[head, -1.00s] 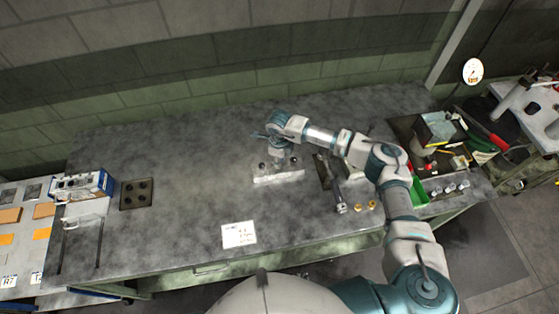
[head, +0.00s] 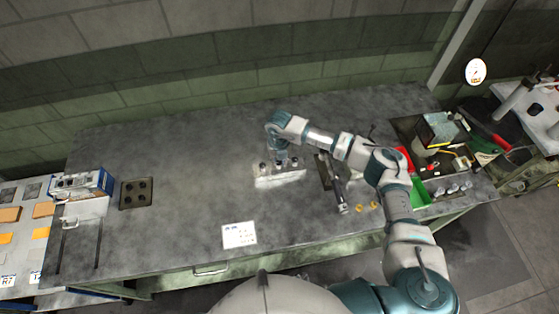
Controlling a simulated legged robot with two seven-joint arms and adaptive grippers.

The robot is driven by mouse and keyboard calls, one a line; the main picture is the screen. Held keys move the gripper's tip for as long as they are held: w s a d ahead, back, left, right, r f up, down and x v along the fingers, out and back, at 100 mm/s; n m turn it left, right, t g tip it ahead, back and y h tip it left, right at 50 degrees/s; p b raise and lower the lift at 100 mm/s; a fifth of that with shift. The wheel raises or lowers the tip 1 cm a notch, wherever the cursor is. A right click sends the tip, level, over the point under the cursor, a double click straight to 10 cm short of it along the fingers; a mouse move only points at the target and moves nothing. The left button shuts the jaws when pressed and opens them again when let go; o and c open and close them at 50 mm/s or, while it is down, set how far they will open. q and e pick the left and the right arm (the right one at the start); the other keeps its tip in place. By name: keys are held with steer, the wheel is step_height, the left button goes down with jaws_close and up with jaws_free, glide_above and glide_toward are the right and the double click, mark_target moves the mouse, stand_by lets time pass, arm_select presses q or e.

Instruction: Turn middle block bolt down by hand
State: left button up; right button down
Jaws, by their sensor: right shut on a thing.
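The pale block (head: 281,180) lies on the grey workbench (head: 180,225) near its middle. A dark bolt head (head: 263,167) shows at the block's left and another (head: 294,162) at its right. My right gripper (head: 281,160) points down at the middle of the block, between these two. It is shut on the middle bolt, which is mostly hidden by the fingers and wrist. How far the middle bolt sits in the block cannot be told. My left gripper is not in view.
A long dark tool (head: 340,190) lies right of the block, with small brass parts (head: 374,205) near it. A white card (head: 239,235) lies in front. The bench's left part is largely clear.

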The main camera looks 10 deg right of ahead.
mark_target(278, 163)
steer(key=m, duration=0.4)
steer(key=shift+w+a+r+m, duration=0.1)
steer(key=shift+w+r+m, duration=0.15)
steer(key=shift+m, duration=0.05)
steer(key=shift+a+m+p, duration=0.1)
steer(key=shift+m+p, duration=0.45)
steer(key=shift+m, duration=1.35)
steer(key=c, duration=1)
jaws_free()
steer(key=shift+o, duration=0.2)
steer(key=shift+f, duration=0.15)
step_height(278, 163, up, 12)
